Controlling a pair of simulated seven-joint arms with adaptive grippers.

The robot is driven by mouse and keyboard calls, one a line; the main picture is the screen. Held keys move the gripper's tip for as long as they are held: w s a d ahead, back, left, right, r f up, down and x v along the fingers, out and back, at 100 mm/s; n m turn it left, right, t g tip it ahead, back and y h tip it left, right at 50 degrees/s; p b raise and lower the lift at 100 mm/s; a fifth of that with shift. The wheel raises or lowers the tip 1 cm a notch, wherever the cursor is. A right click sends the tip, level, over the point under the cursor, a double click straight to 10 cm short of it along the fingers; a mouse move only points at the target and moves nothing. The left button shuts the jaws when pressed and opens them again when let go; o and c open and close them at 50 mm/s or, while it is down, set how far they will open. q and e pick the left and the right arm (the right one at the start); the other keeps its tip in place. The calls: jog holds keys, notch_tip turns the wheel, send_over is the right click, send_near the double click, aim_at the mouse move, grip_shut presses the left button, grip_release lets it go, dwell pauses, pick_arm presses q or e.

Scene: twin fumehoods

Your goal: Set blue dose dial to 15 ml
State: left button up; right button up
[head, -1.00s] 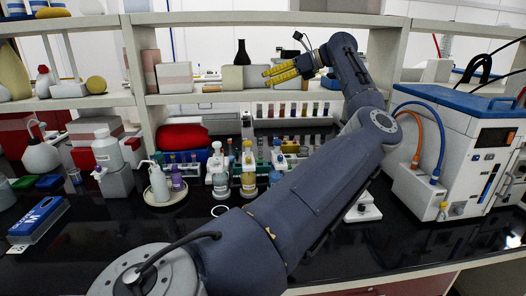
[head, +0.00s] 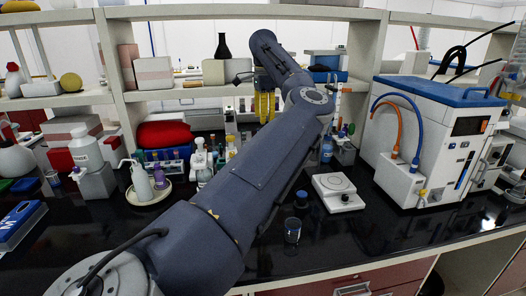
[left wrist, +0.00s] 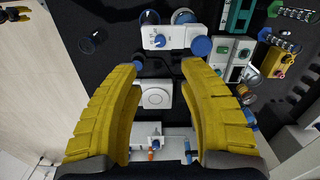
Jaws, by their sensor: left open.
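My left gripper (head: 264,106) hangs fingers down above the bench, in front of the middle shelf bay. In the left wrist view its yellow fingers (left wrist: 162,66) are apart, with nothing between the tips. Beyond the tips lies a white piece with a blue knob (left wrist: 159,40), and beside it a larger blue disc (left wrist: 201,46). I cannot tell which blue part is the dose dial, and no scale marks are readable. In the head view my left forearm hides part of the bench.
A white plate device (head: 337,191) and a glass beaker (head: 292,231) stand right of my arm. A white machine with a blue lid (head: 440,140) stands farther right. Several bottles stand left of my arm. The front right bench is clear.

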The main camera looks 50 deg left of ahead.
pick_arm(q)
notch_tip(320, 180, down, 14)
jog(key=shift+r, duration=0.25)
dwell(0.3)
jog(key=shift+o, duration=0.4)
grip_shut()
